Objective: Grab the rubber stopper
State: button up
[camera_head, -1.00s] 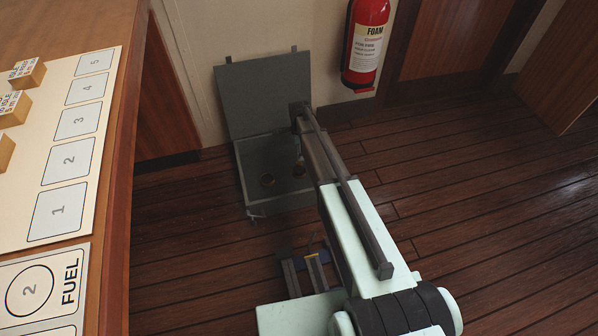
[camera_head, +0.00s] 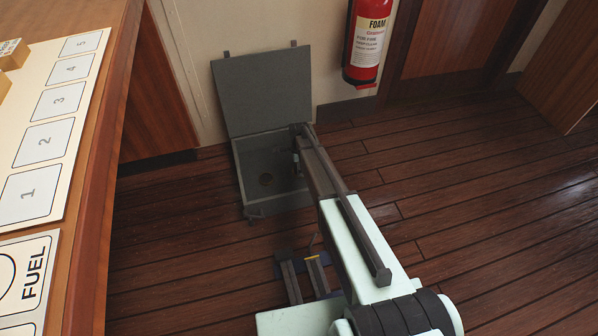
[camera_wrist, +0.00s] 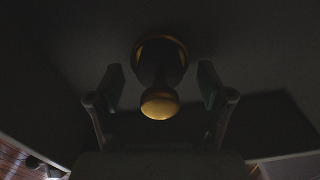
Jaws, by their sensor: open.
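In the wrist view, a dark knobbed object with a dull yellow rounded end, probably the rubber stopper (camera_wrist: 160,103), stands between the two fingers of my gripper (camera_wrist: 161,85). The fingers are open, with a dark gap on each side of it, and I see no contact. In the head view, my gripper (camera_head: 298,163) is down inside the open grey box (camera_head: 241,180), partly hidden by my arm. The object between my fingers is hidden in that view.
The box's raised lid (camera_head: 263,90) leans near the wall. A red foam extinguisher (camera_head: 367,42) hangs to its right. A wooden table (camera_head: 97,150) with numbered cards runs along the left. The plank floor (camera_head: 470,170) at right is clear.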

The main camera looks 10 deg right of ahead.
jog(key=shift+f, duration=0.15)
jog(key=c, duration=1.3)
